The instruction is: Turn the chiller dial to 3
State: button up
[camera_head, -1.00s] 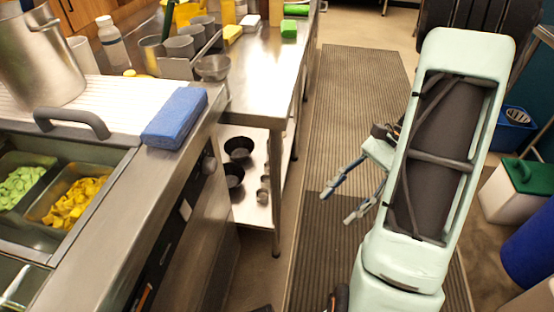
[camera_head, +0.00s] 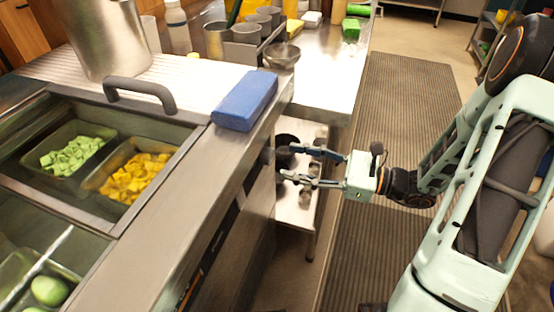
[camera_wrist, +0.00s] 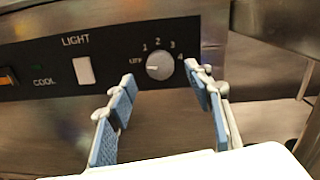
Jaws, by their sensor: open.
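The chiller dial (camera_wrist: 159,66) is a round grey knob on a black control panel (camera_wrist: 110,66) in the wrist view. Marks OFF, 1, 2, 3 and 4 run around it, and its pale pointer line appears to point left, towards OFF. My gripper (camera_wrist: 157,92) is open and empty. Its two blue-padded fingers stand apart, one lower left and one lower right of the dial, with the dial showing between them. In the head view my gripper (camera_head: 300,166) is at the counter's front face, pointing left at the panel; the dial's setting cannot be read there.
A white LIGHT switch (camera_wrist: 84,70) and an orange switch (camera_wrist: 7,77) are left of the dial. Above, a blue sponge (camera_head: 245,100) lies on the counter edge beside the topping wells. A steel side table (camera_head: 325,75) stands close behind my gripper.

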aim_at(273, 157)
jog(key=x, duration=0.4)
jog(key=shift+w+a+b, duration=0.15)
jog(key=shift+a+b, duration=0.2)
jog(key=shift+a, duration=0.05)
jog(key=c, duration=1.2)
jog(key=shift+o, duration=0.2)
jog(key=shift+r+p, duration=0.1)
jog(key=shift+p, duration=0.3)
